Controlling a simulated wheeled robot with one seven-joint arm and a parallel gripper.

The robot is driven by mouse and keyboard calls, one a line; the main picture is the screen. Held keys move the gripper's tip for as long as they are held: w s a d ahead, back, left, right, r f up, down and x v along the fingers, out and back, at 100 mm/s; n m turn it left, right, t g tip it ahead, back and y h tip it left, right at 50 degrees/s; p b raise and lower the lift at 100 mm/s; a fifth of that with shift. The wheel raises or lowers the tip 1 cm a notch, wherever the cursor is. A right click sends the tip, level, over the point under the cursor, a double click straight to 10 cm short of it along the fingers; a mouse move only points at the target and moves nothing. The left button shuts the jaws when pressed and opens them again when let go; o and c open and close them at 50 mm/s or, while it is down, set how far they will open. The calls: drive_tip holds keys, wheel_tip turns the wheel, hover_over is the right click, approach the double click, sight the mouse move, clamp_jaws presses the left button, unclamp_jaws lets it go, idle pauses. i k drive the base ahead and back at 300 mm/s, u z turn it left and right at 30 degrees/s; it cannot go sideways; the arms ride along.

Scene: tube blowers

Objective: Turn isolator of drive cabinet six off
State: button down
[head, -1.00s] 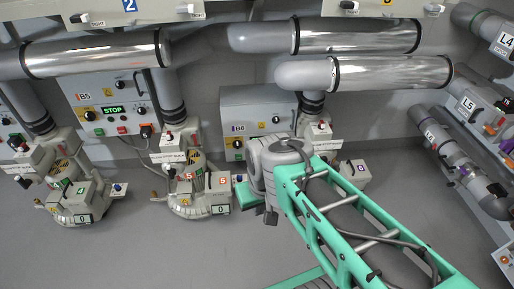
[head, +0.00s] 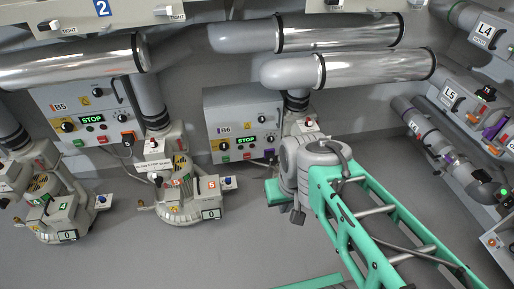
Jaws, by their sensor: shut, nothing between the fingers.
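Drive cabinet six (head: 238,104), a grey box labelled B6, hangs on the back wall near the middle of the head view. A dark rotary knob on a yellow plate (head: 225,146), at its lower left, looks like the isolator; its setting is too small to read. A green lit display (head: 245,139) beside it reads STOP. A black handle is at the cabinet's upper right. My green arm with its grey joint is in front and to the right of the cabinet, apart from the knob in the picture. My gripper cannot be made out; the arm hides that region.
Cabinet B5 (head: 60,101) hangs to the left, also showing STOP. Blower units, including one marked 5 (head: 186,205), stand below the cabinets. Large pipes (head: 350,70) run above cabinet six. Pipework lines the right wall. The grey floor (head: 215,250) is clear in front.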

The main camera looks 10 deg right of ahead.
sight(223, 146)
drive_tip(key=z, duration=1.15)
drive_tip(key=i, duration=1.35)
drive_tip(key=u, duration=3.8)
drive_tip(key=i, duration=0.5)
drive_tip(key=u, duration=0.05)
